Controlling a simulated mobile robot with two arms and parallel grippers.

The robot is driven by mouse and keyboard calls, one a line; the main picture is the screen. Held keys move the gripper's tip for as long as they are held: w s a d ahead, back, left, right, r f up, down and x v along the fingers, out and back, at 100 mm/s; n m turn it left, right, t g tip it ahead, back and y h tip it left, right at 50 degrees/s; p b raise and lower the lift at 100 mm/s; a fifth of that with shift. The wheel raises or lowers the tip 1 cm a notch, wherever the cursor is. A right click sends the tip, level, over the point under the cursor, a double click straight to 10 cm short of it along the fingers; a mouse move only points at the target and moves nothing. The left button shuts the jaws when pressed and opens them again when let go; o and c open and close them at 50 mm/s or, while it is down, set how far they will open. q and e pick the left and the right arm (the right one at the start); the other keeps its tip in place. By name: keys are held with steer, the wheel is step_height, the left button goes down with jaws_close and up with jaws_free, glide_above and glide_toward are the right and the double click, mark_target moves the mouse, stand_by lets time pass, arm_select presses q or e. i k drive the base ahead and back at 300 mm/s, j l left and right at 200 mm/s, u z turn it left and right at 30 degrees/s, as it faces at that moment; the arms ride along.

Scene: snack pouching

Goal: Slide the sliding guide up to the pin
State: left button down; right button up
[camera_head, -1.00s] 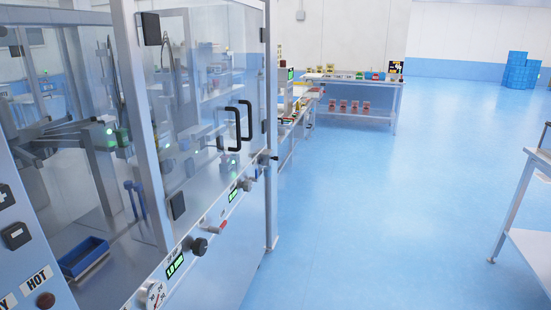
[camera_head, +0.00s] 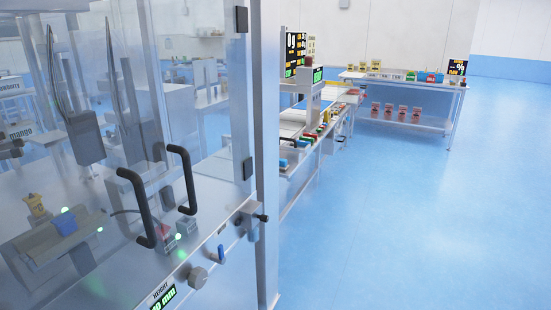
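I cannot make out the sliding guide or its pin for certain in the head view. A glass-walled machine (camera_head: 205,100) fills the left side, with two black door handles (camera_head: 187,180). Behind its glass are a metal trough with a blue piece (camera_head: 65,223) on it and a small yellow part (camera_head: 37,206). On its front ledge are a grey knob (camera_head: 197,277), a blue-handled lever (camera_head: 221,253) and a green display marked HEIGHT (camera_head: 161,300). Neither of my grippers is in view.
Past the machine, a bench (camera_head: 300,160) carries a conveyor, displays and coloured buttons. A table (camera_head: 450,90) with bins and a lower shelf of red items stands at the back. The blue floor (camera_head: 430,230) on the right is clear.

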mark_target(305, 150)
steer(key=i+l+u, duration=0.15)
steer(key=i+l, duration=0.6)
steer(key=i+l+u, duration=0.15)
steer(key=i+l, duration=0.15)
steer(key=i, duration=0.25)
steer(key=i+l+u, duration=0.15)
steer(key=i+l, duration=0.25)
steer(key=i, duration=0.15)
